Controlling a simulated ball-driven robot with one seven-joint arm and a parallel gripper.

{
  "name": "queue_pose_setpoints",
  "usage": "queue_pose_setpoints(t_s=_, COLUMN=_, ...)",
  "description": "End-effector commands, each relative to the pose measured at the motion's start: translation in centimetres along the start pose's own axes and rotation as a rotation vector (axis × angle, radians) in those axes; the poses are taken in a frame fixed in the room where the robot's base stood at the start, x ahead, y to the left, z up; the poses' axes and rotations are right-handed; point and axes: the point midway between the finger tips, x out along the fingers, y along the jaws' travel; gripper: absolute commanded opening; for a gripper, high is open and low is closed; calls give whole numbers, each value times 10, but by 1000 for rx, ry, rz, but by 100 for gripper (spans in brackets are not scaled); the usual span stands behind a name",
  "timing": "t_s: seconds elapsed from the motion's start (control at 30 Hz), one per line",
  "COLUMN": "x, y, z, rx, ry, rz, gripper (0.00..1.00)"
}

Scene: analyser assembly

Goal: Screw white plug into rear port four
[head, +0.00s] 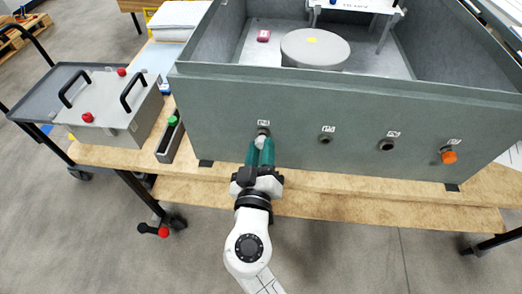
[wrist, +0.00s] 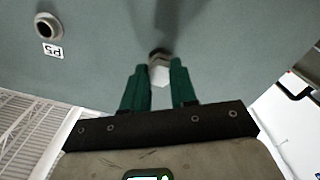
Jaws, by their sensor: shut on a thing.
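The white plug (head: 260,140) is between the green fingers of my gripper (head: 261,149), which is shut on it. In the wrist view the white plug (wrist: 160,74) sits between the fingertips (wrist: 160,80), in line with a dark port (wrist: 158,53) on the grey-green wall. The plug appears to touch the port, but I cannot tell how deep it is in. In the head view this is the leftmost port (head: 263,131) of the row. Its label is too small to read. The neighbouring port (wrist: 46,28) is marked P5 in the wrist view, upside down.
Two bare ports (head: 327,135) and (head: 388,144) lie right of my gripper, then one with an orange plug (head: 448,157). A narrow dark holder (head: 169,141) with a green plug (head: 173,121) and a silver box (head: 118,122) with black handles stand left on the wooden bench (head: 330,184).

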Motion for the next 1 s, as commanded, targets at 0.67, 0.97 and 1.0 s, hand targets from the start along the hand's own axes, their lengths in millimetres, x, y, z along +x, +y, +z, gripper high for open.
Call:
queue_pose_setpoints(t_s=0.67, x=7, y=0, z=0, rx=1, ry=-1, rz=0, gripper=23)
queue_pose_setpoints(t_s=0.97, x=7, y=0, z=0, rx=0, ry=-1, rz=-1, gripper=0)
queue_pose_setpoints(t_s=1.0, x=7, y=0, z=0, rx=0, ry=-1, rz=-1, gripper=0)
